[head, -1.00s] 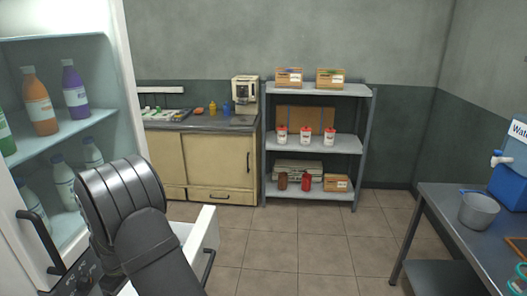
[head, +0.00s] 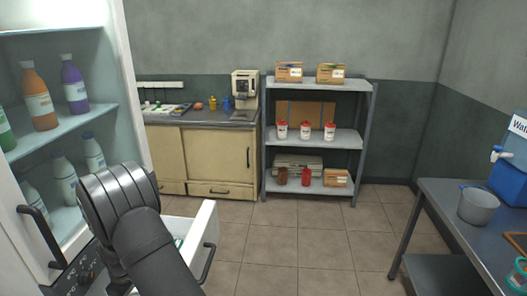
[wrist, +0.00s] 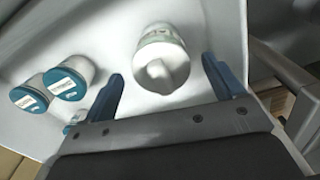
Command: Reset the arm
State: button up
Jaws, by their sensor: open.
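My gripper (wrist: 165,98) is open in the wrist view, with its two blue fingers apart. A white rounded container (wrist: 162,60) stands ahead of the fingers, in line with the gap between them. I cannot tell whether the fingers reach its sides. Two jars with teal lids (wrist: 58,88) are to the left, inside the same white drawer (wrist: 215,30). In the head view my dark arm hangs over the pulled-out white drawer (head: 202,232), at the lower left. The gripper itself is hidden behind the arm there.
An open fridge (head: 60,130) with bottles is close on the left. A shelf rack (head: 318,135) and a cream cabinet (head: 220,158) stand at the back. A metal table (head: 455,205) with a grey bucket (head: 478,206) is on the right. The middle floor is clear.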

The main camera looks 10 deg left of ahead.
notch_tip(320, 180, up, 6)
jog(key=shift+f, duration=0.15)
jog(key=w+d+r+m, duration=0.1)
jog(key=w+r+m, duration=0.3)
jog(key=w+r, duration=0.5)
jog(key=w+d+r+m, duration=0.4)
jog(key=w+d, duration=0.5)
jog(key=w, duration=0.3)
jog(key=w+d+f+m, duration=0.2)
jog(key=d+f, duration=0.1)
jog(key=d, duration=0.6)
jog(key=w+d+f+m, duration=0.1)
jog(key=d+f, duration=0.2)
jog(key=d, duration=0.6)
jog(key=s+d+f+m, duration=0.2)
jog(key=d+f, duration=0.2)
jog(key=d, duration=0.5)
jog(key=s+d+f+m, duration=0.1)
jog(key=s+d+f, duration=0.2)
jog(key=d, duration=0.7)
jog(key=shift+d+f+m, duration=0.15)
jog(key=shift+f+m, duration=0.25)
jog(key=shift+f, duration=0.25)
jog(key=shift+o, duration=0.4)
